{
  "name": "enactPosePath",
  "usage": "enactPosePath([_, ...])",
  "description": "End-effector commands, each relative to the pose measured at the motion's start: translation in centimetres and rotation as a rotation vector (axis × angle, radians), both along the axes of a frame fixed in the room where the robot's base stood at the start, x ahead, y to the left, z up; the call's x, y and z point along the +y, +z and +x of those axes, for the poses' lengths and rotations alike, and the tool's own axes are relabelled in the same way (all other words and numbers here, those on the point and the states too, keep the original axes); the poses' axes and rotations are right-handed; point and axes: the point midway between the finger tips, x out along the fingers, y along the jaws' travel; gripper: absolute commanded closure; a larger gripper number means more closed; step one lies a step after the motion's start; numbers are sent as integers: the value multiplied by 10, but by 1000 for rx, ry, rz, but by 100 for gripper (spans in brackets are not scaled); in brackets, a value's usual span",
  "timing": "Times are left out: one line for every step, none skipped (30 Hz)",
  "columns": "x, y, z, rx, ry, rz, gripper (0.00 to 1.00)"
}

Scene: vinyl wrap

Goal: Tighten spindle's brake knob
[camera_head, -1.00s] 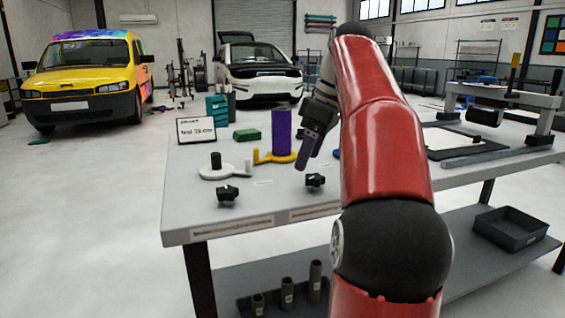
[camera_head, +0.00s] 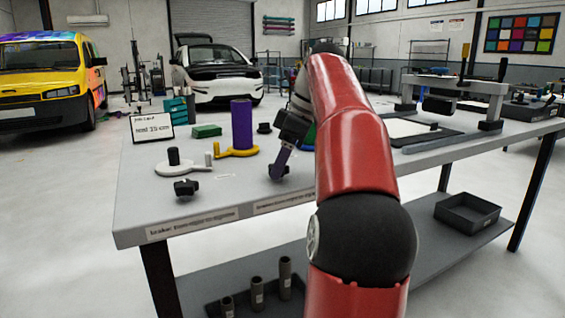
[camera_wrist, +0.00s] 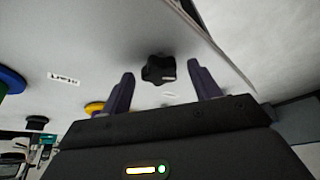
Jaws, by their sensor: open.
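A black lobed brake knob (camera_wrist: 159,68) shows in the wrist view on the grey bench top, between and beyond my two spread fingers. In the head view this knob (camera_head: 279,171) is partly covered by my gripper (camera_head: 281,163). My gripper is open, tilted down at the knob; I cannot tell whether a finger touches it. A second black knob (camera_head: 186,187) sits further left on the bench's front edge. Behind it is a white spindle base (camera_head: 178,169) with a black post. A yellow spindle base (camera_head: 237,153) carries an upright purple roll (camera_head: 241,126).
A job card (camera_head: 152,127) and a green box (camera_head: 206,131) stand at the back left of the bench (camera_head: 150,215). A blue-green item (camera_head: 309,136) is mostly hidden behind my arm. A tray (camera_head: 467,212) lies on the lower shelf.

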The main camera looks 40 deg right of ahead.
Motion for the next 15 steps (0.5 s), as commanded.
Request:
enactPosePath([0,0,0,0,0,0,38])
enactPosePath([0,0,0,0,0,0,38])
enactPosePath([0,0,0,0,0,0,38])
enactPosePath([0,0,0,0,0,0,38])
enactPosePath([0,0,0,0,0,0,41])
enactPosePath([0,0,0,0,0,0,46])
enactPosePath([0,0,0,0,0,0,50])
enactPosePath([0,0,0,0,0,0,54])
enactPosePath([0,0,0,0,0,0,59])
enactPosePath([0,0,0,0,0,0,63])
enactPosePath([0,0,0,0,0,0,67])
enactPosePath([0,0,0,0,0,0,72])
enactPosePath([0,0,0,0,0,0,76])
enactPosePath([0,0,0,0,0,0,80])
enactPosePath([0,0,0,0,0,0,83])
